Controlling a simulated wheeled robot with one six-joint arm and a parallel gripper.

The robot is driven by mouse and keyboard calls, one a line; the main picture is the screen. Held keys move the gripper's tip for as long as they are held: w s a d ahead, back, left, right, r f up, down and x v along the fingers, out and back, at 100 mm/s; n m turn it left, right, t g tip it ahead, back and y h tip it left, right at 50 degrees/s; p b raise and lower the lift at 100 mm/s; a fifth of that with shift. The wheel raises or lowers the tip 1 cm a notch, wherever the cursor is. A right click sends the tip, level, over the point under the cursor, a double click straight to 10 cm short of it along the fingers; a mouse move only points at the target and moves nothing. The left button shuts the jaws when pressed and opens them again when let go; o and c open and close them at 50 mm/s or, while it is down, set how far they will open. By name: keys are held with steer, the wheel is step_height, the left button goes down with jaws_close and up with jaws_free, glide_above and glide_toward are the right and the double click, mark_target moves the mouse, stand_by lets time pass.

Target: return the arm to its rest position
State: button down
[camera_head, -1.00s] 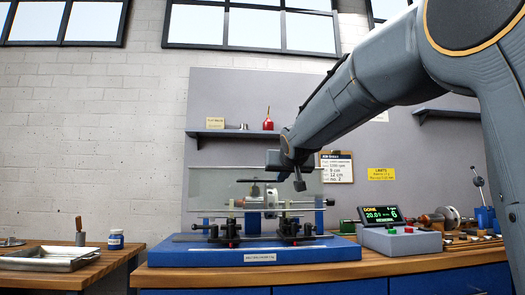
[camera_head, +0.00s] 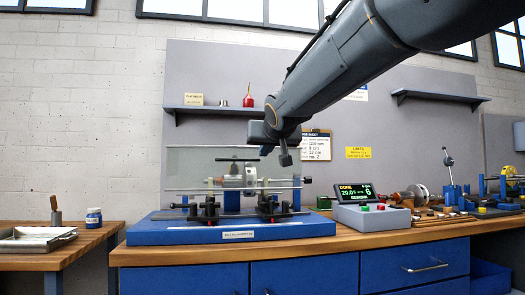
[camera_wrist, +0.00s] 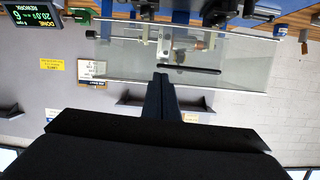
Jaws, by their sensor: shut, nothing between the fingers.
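My arm reaches in from the top right in the head view. My gripper (camera_head: 285,158) hangs in the air in front of the grey back panel, above and near the balancing machine. In the wrist view my gripper (camera_wrist: 162,76) shows its two fingers together, with nothing between them. The balancing machine (camera_head: 231,233) is a blue base with a rotor (camera_head: 240,178) lying across black supports, behind a clear shield (camera_head: 190,170). In the wrist view the shield (camera_wrist: 230,68) appears upside down beyond the fingertips.
A grey control box (camera_head: 371,215) with a lit display (camera_head: 357,192) reading "DONE" and "REWORK" stands right of the machine. Further right are a fixture (camera_head: 448,160) and small parts. A metal tray (camera_head: 35,240) and a blue jar (camera_head: 93,217) are on the left bench. A shelf (camera_head: 215,109) is behind.

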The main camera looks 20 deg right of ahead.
steer(key=shift+s+a+f, duration=0.1)
steer(key=shift+s+f, duration=0.2)
steer(key=shift+s, duration=0.4)
steer(key=shift+s+f, duration=0.25)
steer(key=shift+s, duration=0.45)
steer(key=s+a+f+n+g+y, duration=0.1)
steer(key=s+a+f+g, duration=0.3)
steer(key=f, duration=0.6)
steer(key=s+a+f+n+g+y, duration=0.1)
steer(key=s+a+f, duration=0.4)
steer(key=f, duration=0.5)
steer(key=s+a+f+n+g+y, duration=0.1)
steer(key=s+a+f+n+g, duration=0.15)
steer(key=a+f, duration=0.5)
steer(key=s+a+f+n+g+h, duration=0.15)
steer(key=s+f+g, duration=0.25)
steer(key=s+f, duration=0.7)
steer(key=s+a+f+n+g+y, duration=0.15)
steer(key=s+f+g, duration=0.25)
steer(key=s+f, duration=0.75)
steer(key=s+d+r+m+p, duration=0.1)
steer(key=d+r+m+p, duration=0.2)
steer(key=d+r+p, duration=0.5)
steer(key=s+d+r+m+h+p, duration=0.1)
steer(key=d+r+p, duration=0.7)
steer(key=r+p, duration=0.8)
steer(key=shift+s+d+m+h+p, duration=0.3)
steer(key=shift+s+d+m+p, duration=0.1)
steer(key=shift+s+m, duration=0.45)
